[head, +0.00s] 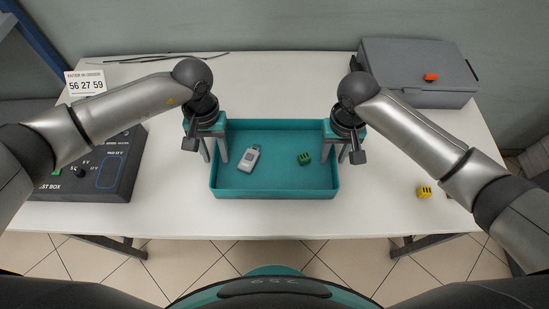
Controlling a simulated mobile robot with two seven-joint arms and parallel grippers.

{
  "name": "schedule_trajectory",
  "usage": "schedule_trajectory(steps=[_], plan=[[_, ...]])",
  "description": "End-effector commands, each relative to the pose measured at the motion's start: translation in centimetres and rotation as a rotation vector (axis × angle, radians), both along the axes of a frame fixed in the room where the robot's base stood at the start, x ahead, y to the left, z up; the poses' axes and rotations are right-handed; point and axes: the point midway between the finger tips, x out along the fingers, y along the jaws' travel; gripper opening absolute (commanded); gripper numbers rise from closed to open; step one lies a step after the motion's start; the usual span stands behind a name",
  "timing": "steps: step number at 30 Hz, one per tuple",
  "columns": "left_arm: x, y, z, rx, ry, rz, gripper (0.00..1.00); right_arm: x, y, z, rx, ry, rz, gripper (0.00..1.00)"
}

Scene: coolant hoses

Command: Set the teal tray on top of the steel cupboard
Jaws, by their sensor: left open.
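The teal tray (275,193) lies flat on the white table at its middle, near the front edge. It holds a grey-white handheld device (249,158) and a green block (305,158). My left gripper (213,156) is at the tray's left wall, pointing down, with its fingers apart around the rim. My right gripper (342,156) is at the right wall in a mirrored pose, with its fingers apart around the rim. Whether the fingers touch the walls is too small to tell. I see no steel cupboard in this view.
A dark test box (112,178) sits at the table's left under my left arm, with a number card (85,82) behind it. A grey case (415,80) with an orange piece (431,77) is at back right. A yellow block (424,192) lies at right. Black cables (150,58) lie at the back.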

Motion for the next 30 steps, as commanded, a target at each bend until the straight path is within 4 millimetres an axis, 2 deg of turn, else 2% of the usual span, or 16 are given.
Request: schedule_trajectory(steps=[2,13,30], plan=[[-0.01,-0.01,0.01,0.000,0.000,0.000,0.40,0.00,0.02,0.01,0.000,0.000,0.000,0.40],[-0.01,0.00,0.03,0.000,0.000,0.001,0.00,0.02,0.02,0.06,0.000,0.000,0.000,0.00],[0.02,0.01,0.06,-0.001,0.000,0.002,0.00,0.03,0.01,0.08,0.001,-0.001,0.000,0.00]])
